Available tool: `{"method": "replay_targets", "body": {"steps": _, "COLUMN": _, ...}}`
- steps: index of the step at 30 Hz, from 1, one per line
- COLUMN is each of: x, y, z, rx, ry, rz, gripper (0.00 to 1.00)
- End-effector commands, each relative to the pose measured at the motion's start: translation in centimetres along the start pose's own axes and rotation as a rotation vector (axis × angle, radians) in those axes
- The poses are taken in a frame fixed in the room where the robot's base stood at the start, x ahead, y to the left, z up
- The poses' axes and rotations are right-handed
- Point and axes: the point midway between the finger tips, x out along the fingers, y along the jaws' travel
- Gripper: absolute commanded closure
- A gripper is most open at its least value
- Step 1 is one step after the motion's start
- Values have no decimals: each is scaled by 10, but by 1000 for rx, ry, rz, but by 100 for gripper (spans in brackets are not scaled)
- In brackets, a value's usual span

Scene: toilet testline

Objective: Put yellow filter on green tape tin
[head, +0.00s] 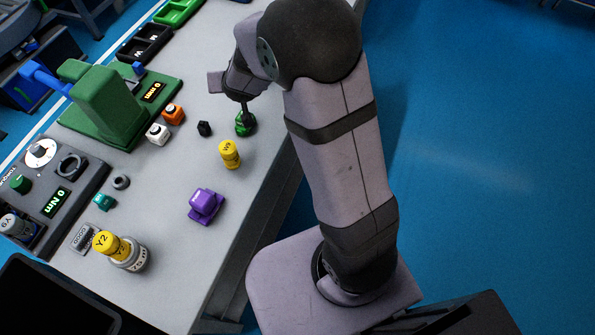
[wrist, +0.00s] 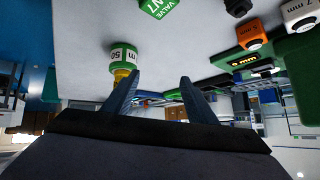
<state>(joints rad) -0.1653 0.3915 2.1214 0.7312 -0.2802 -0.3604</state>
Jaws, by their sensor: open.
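A yellow cylinder (head: 229,154) with dark lettering stands on the grey bench, apart from my gripper. In the wrist view, which is upside down, a green and white round tin (wrist: 123,55) marked "50 m" stands on the bench. A yellow piece (wrist: 120,74) shows at its top side, partly hidden by a finger. I cannot tell if it rests on the tin or stands behind it, or whether it is the filter. My gripper (wrist: 159,79) is open, with nothing seen between its fingers. In the head view my arm seems to hide the tin.
A green valve block (head: 244,124) and a black knob (head: 204,128) stand close below my wrist. Orange (head: 173,113) and white (head: 158,133) button blocks, a green fixture (head: 110,105), a purple part (head: 205,206) and a yellow-capped cylinder (head: 106,243) are also there. The bench's right edge is near.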

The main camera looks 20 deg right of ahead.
Motion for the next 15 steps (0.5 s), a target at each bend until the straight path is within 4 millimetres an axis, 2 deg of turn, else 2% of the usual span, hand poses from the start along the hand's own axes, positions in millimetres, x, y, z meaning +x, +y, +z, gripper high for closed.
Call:
{"method": "replay_targets", "body": {"steps": 1, "x": -20, "y": 1, "z": 17, "rx": -22, "ry": -80, "rz": -42, "gripper": 48}}
{"method": "replay_targets", "body": {"steps": 5, "x": -72, "y": 12, "z": 78, "rx": -96, "ry": -320, "rz": -102, "gripper": 48}}
{"method": "replay_targets", "body": {"steps": 9, "x": -126, "y": 42, "z": 136, "rx": -164, "ry": -542, "rz": -86, "gripper": 48}}
{"method": "replay_targets", "body": {"steps": 12, "x": -161, "y": 66, "z": 168, "rx": -201, "ry": -669, "rz": -49, "gripper": 48}}
{"method": "replay_targets", "body": {"steps": 15, "x": -188, "y": 88, "z": 190, "rx": -230, "ry": -763, "rz": -7, "gripper": 48}}
